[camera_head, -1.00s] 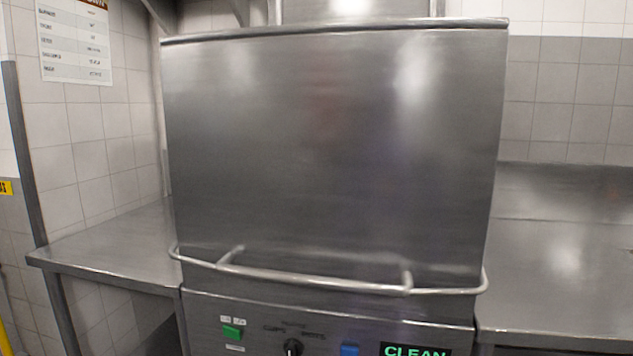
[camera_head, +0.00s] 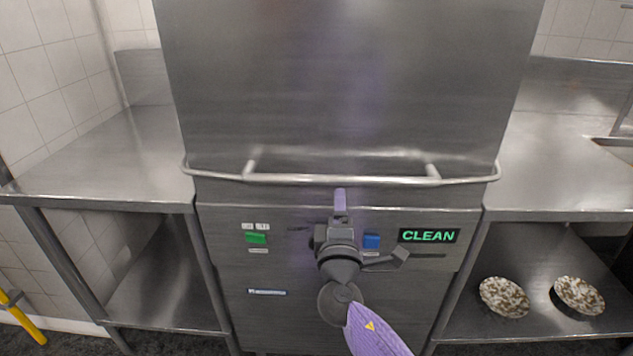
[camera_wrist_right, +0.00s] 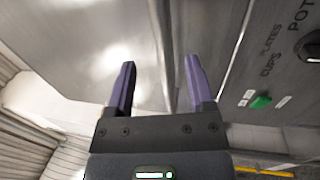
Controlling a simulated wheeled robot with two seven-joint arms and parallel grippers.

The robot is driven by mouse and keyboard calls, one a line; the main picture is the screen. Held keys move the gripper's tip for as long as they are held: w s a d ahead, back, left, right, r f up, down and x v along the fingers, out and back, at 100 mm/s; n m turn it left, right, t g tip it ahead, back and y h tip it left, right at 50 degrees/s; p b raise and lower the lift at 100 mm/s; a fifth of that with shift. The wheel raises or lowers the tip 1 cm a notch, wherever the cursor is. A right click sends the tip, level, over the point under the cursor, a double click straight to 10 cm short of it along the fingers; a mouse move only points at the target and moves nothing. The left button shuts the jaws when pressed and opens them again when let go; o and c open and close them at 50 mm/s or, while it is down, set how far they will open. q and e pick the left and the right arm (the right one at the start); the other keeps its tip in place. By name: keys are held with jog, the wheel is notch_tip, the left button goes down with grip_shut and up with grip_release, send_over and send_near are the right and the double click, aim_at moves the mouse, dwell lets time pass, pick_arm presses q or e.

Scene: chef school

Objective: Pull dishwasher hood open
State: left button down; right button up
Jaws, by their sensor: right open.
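The dishwasher hood (camera_head: 345,85) is a large steel box standing down on the machine in the head view. Its bar handle (camera_head: 340,180) runs across the hood's lower front. My right gripper (camera_head: 370,222) is in front of the control panel, just below the handle and apart from it, with its arm coming from below. In the right wrist view the purple fingers of my right gripper (camera_wrist_right: 160,88) are spread with nothing between them. The steel surface of the hood (camera_wrist_right: 150,40) lies beyond them. My left gripper is not in view.
The control panel has a green button (camera_head: 256,238), a blue button (camera_head: 371,241) and a lit CLEAN display (camera_head: 429,236). Steel counters flank the machine at left (camera_head: 100,165) and right (camera_head: 550,175). Two speckled plates (camera_head: 504,297) (camera_head: 579,294) lie on the lower right shelf.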

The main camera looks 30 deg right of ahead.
aim_at(340, 186)
jog(key=x, duration=0.4)
jog(key=b+x, duration=0.1)
jog(key=x, duration=0.2)
jog(key=shift+d+f, duration=0.15)
jog(key=shift+f, duration=0.1)
jog(key=shift+w+d+r, duration=0.15)
jog(key=shift+w+d, duration=0.05)
jog(key=shift+w, duration=0.1)
jog(key=c, duration=0.9)
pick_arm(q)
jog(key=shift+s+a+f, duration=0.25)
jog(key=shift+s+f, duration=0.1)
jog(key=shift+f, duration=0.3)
pick_arm(e)
grip_shut()
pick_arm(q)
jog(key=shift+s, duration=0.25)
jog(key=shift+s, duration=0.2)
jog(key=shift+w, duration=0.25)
